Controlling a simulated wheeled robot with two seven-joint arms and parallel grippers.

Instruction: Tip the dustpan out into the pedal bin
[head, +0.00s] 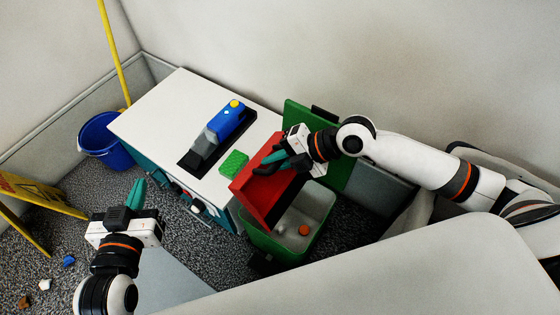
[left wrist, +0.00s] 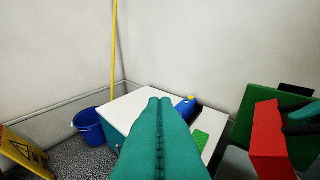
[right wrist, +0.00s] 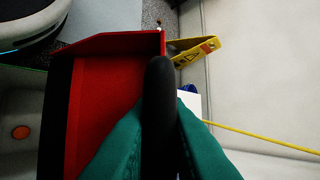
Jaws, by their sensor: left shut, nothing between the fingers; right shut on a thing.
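The red dustpan (head: 262,190) is tilted steeply over the green pedal bin (head: 262,244). My right gripper (head: 287,162) is shut on its black handle (right wrist: 158,105), which also shows in the right wrist view. The visible red face of the dustpan (right wrist: 105,100) looks bare there. The bin's green lid (head: 338,150) stands open at the back. An orange round piece (head: 304,230) lies inside the grey liner; it also shows in the right wrist view (right wrist: 20,132). My left gripper (head: 138,192) is shut and empty, above the floor left of the white cabinet.
A white-topped cabinet (head: 165,108) holds a blue-and-grey tool (head: 229,119) and a green sponge (head: 233,162). A blue bucket (head: 103,140), a yellow pole (head: 113,50) and a yellow sign (head: 30,193) stand left. Small bits, one blue (head: 68,262), lie on the floor.

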